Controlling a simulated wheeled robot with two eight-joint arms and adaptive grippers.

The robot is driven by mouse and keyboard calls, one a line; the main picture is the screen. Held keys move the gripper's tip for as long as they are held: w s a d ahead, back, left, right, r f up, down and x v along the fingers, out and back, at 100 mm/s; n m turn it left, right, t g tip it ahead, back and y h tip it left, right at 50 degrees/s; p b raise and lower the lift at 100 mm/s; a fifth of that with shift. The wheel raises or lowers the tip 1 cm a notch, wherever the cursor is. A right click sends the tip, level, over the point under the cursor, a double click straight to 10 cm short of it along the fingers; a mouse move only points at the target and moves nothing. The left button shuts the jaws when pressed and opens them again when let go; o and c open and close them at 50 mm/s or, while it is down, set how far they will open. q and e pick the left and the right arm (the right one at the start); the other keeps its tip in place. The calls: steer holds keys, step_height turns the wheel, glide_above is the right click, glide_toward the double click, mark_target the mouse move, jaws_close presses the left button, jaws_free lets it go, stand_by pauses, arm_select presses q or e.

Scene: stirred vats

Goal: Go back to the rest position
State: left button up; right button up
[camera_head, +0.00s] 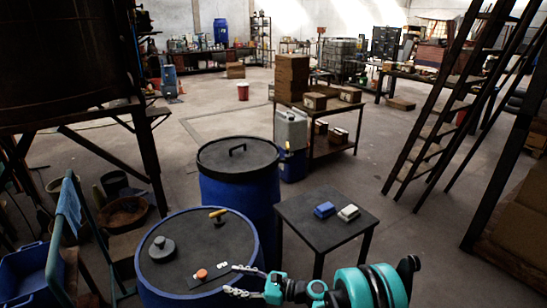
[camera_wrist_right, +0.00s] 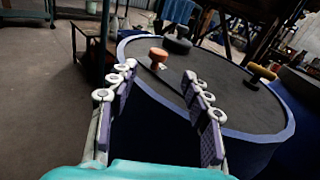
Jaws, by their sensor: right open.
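My right gripper (camera_head: 244,280) reaches in from the lower right of the head view, at the front right rim of the near blue vat (camera_head: 262,250). Its two fingers are apart, with nothing between them in the right wrist view (camera_wrist_right: 160,88). The vat's dark top also shows there (camera_wrist_right: 225,97). On it are an orange knob (camera_head: 202,274) by a pale label, a dark round knob (camera_head: 162,248) and a yellow-handled piece (camera_head: 218,213). The orange knob (camera_wrist_right: 158,55) stands beyond the fingertips, apart from them. My left gripper is in neither view.
A second blue drum (camera_head: 212,190) with a handled dark lid stands behind the vat. A small dark table (camera_head: 328,240) holds a blue block (camera_head: 324,210) and a whitish block (camera_head: 348,212). A ladder (camera_head: 435,130) stands at right.

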steer(key=s+d+r+n+t+h, duration=0.1)
steer(key=s+d+r+n+h, duration=0.1)
steer(key=d+r+n+h, duration=0.35)
steer(key=s+d+r+n+t+h, duration=0.1)
steer(key=s+d+n+h, duration=0.4)
steer(key=d, duration=0.8)
steer(key=s+d+r+n+t+h, duration=0.1)
steer(key=s+d+r+n+h, duration=0.1)
steer(key=s+d+n+h, duration=0.4)
steer(key=s+d+n, duration=0.3)
steer(key=s+d, duration=0.4)
steer(key=s, duration=0.1)
steer(key=shift+s+t, duration=0.3)
steer(key=shift+f+h, duration=0.1)
steer(key=shift+h, duration=0.15)
stand_by(0.6)
